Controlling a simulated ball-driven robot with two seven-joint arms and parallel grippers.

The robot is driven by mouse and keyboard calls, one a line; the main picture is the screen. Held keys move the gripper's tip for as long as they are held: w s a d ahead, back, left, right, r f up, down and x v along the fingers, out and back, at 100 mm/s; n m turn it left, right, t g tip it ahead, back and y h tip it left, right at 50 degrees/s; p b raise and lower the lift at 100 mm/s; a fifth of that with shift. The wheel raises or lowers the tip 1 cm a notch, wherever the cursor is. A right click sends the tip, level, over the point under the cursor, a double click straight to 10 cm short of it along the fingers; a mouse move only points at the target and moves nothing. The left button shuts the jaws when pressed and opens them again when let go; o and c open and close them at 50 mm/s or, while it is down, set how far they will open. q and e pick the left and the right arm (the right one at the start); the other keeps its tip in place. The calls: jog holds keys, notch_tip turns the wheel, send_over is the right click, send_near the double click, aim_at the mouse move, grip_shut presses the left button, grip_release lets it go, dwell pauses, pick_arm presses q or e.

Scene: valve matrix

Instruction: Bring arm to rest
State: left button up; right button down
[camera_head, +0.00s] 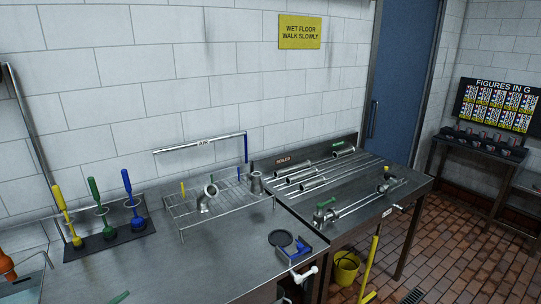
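Neither of my arms and neither gripper can be made out in the head view. A steel workbench (215,262) runs along the white tiled wall. A wire rack (230,203) on it holds a bent pipe elbow (207,197) and a short reducer-like fitting (256,183). A second steel table (352,183) to the right carries several metal pipes (298,176) and a valve with a green handle (325,209).
Yellow, green and blue brushes (130,190) stand upright on a dark mat at the left. A black round part and a blue item (297,249) lie near the bench's front edge. A yellow bucket (346,268) and yellow pole (369,267) stand below. Brick floor (450,240) is open at right.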

pick_arm(q)
jog(key=s+a+f+m+g+y+b, duration=0.15)
jog(key=s+f+m, duration=0.35)
jog(key=f, duration=0.5)
jog(key=s+a+f+m+g+y+b, duration=0.1)
jog(key=s+a+f+m+g, duration=0.25)
jog(key=f+m, duration=0.45)
jog(key=s+a+f+m+g+y+b, duration=0.15)
jog(key=s+f+m, duration=0.35)
jog(key=f, duration=0.6)
jog(key=s+d+f+m+g+b, duration=0.35)
jog(key=s+f+m, duration=0.25)
jog(key=s+f, duration=0.7)
jog(key=s+d+f+m+g+b, duration=0.3)
jog(key=s+d+f, duration=0.7)
jog(key=s, duration=0.4)
jog(key=shift+s+d+g+b, duration=0.15)
jog(key=shift+d+g+b, duration=0.25)
jog(key=shift+d, duration=0.5)
pick_arm(e)
notch_tip(320, 180, down, 12)
jog(key=s, duration=0.1)
jog(key=shift+r+g, duration=0.25)
jog(key=shift+g, duration=0.05)
pick_arm(q)
jog(key=shift+f, duration=0.1)
